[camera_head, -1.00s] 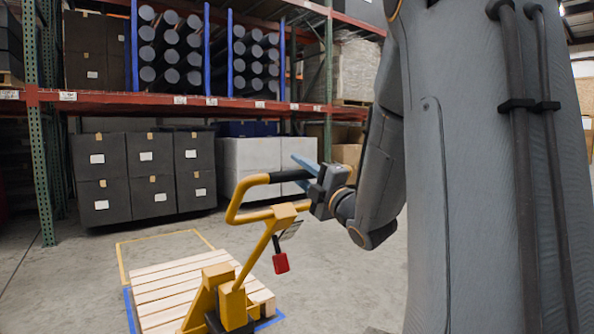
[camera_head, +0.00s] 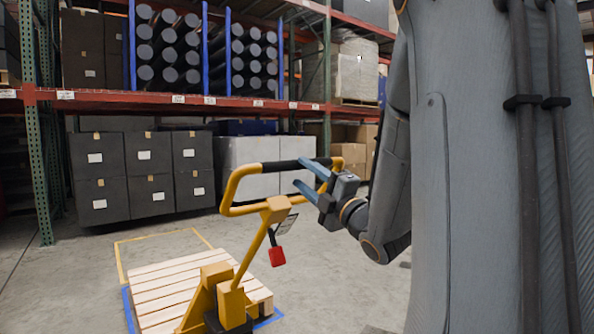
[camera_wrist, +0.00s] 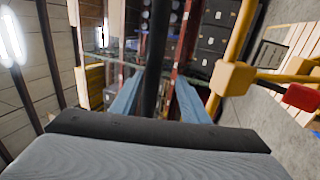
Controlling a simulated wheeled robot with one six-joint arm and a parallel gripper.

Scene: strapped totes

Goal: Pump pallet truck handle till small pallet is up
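The yellow pallet truck (camera_head: 230,300) stands at the lower middle of the head view. Its handle rises as a yellow loop with a black grip bar (camera_head: 285,166) across the top. The small pallet (camera_head: 165,290), of pale slats, lies over the truck's forks; its height off the floor is hard to tell. My gripper (camera_head: 307,178) is at the right part of the grip bar, its two blue fingers parted. In the wrist view the black bar (camera_wrist: 153,70) runs between the spread fingers, with gaps on both sides.
Blue tape (camera_head: 128,308) and a yellow floor outline (camera_head: 165,237) surround the pallet area. Dark boxes (camera_head: 140,175) and white boxes (camera_head: 250,165) stand behind under the rack (camera_head: 200,102). The floor between them and the truck is clear.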

